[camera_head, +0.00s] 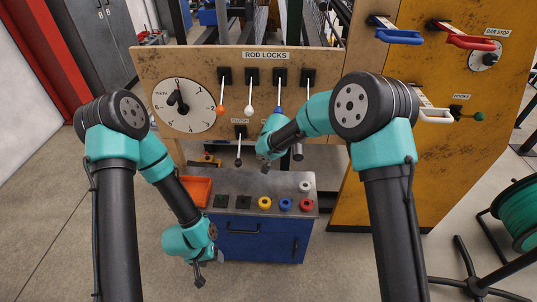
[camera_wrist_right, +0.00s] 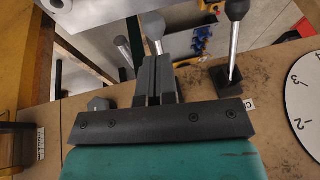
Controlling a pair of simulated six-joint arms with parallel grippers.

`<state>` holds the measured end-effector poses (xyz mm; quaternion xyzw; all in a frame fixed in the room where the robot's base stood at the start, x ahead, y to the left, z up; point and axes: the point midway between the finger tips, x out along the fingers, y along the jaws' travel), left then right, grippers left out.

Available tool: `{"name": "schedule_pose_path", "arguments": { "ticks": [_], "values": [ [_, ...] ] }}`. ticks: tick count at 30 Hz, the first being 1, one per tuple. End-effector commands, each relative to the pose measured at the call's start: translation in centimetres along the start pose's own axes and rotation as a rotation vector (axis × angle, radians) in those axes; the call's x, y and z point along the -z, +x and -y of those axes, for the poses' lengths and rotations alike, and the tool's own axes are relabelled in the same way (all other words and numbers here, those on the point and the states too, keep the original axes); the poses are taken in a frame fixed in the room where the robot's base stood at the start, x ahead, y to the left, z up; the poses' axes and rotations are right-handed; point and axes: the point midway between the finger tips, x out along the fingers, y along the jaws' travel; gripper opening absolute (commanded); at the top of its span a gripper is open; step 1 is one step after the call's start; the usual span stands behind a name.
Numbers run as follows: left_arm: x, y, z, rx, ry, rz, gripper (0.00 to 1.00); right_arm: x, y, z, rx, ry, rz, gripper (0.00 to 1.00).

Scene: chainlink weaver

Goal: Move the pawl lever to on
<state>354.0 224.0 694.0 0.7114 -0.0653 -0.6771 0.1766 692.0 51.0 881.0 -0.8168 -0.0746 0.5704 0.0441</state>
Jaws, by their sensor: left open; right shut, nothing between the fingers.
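The other grey knob (camera_head: 298,153) is partly behind my right arm. My right gripper (camera_head: 265,168) is shut and empty between these levers; in the right wrist view its fingers (camera_wrist_right: 153,80) partly cover a knob (camera_wrist_right: 153,25). My left gripper (camera_head: 199,279) is open, low at left.
Orange (camera_head: 220,109), white (camera_head: 249,110) and blue (camera_head: 278,108) knobbed levers hang above. A dial (camera_head: 185,105) is left of them. Below stands a blue cabinet (camera_head: 290,245) with several coloured buttons and an orange bin (camera_head: 196,188). Blue and red handles are at upper right.

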Motion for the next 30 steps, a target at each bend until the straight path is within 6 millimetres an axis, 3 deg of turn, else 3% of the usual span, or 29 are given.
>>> {"name": "schedule_pose_path", "arguments": {
  "ticks": [17,23,30],
  "values": [
    [0.1,0.0,0.0,0.000,0.002,-0.002,0.58,-0.3,0.2,-0.1,0.000,0.000,-0.001,0.00],
    [0.1,0.0,0.0,0.000,0.002,-0.002,0.58,-0.2,-1.7,0.0,0.001,0.000,-0.002,0.00],
    [0.1,0.0,0.0,0.000,0.002,-0.002,0.58,-0.2,-6.1,0.0,0.001,-0.001,-0.003,0.00]
  ]
}}
